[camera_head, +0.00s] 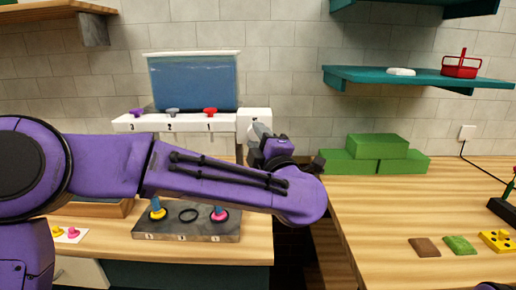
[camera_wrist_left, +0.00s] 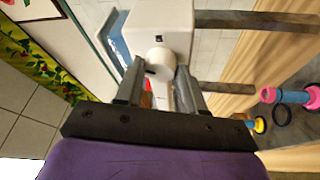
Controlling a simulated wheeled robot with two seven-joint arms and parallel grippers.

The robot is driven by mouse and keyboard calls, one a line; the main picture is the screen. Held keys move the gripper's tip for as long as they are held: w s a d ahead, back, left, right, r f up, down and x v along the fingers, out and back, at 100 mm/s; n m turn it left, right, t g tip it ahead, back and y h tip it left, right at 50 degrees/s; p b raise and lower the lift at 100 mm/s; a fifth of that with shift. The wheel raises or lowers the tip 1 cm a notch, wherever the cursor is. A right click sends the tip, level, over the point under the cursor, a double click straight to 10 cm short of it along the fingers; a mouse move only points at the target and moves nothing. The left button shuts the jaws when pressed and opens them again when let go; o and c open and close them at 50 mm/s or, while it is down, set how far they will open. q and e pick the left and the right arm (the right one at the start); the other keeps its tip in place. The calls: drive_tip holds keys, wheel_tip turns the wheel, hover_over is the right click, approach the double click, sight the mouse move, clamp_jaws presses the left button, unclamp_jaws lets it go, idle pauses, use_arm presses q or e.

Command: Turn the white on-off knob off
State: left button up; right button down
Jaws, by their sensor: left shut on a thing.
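The white round on-off knob (camera_wrist_left: 160,62) sits on the face of a white box (camera_wrist_left: 158,30) in the left wrist view. A dark mark shows near its lower left edge. In the head view the white box (camera_head: 255,113) is at the right end of a white ledge, and my gripper partly covers the knob. My left gripper (camera_wrist_left: 158,76) is shut on the knob, one finger on each side; it also shows in the head view (camera_head: 259,134). My right gripper is not in view.
A blue tank (camera_head: 193,82) stands behind the ledge (camera_head: 190,124) with purple, grey and red knobs. Below is a grey board (camera_head: 186,229) with coloured pegs. Green blocks (camera_head: 377,146) stand on the right table, under a teal shelf (camera_head: 420,77).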

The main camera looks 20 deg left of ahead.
use_arm(q)
drive_tip(key=n+b, duration=0.1)
drive_tip(key=n, duration=0.1)
drive_tip(key=n+g+b, duration=0.1)
drive_tip(key=n, duration=0.1)
drive_tip(key=shift+r+n+g, duration=0.15)
drive_tip(key=shift+n+g, duration=0.15)
drive_tip(key=shift+n, duration=0.1)
drive_tip(key=shift+h, duration=0.3)
drive_tip(key=o, duration=1)
drive_tip(key=shift+o, duration=0.2)
drive_tip(key=b+v, duration=0.2)
drive_tip(key=v, duration=0.8)
drive_tip(key=shift+s+d+b, duration=0.2)
drive_tip(key=shift+d+b, duration=0.05)
drive_tip(key=shift+b, duration=0.15)
drive_tip(key=shift+r, duration=0.1)
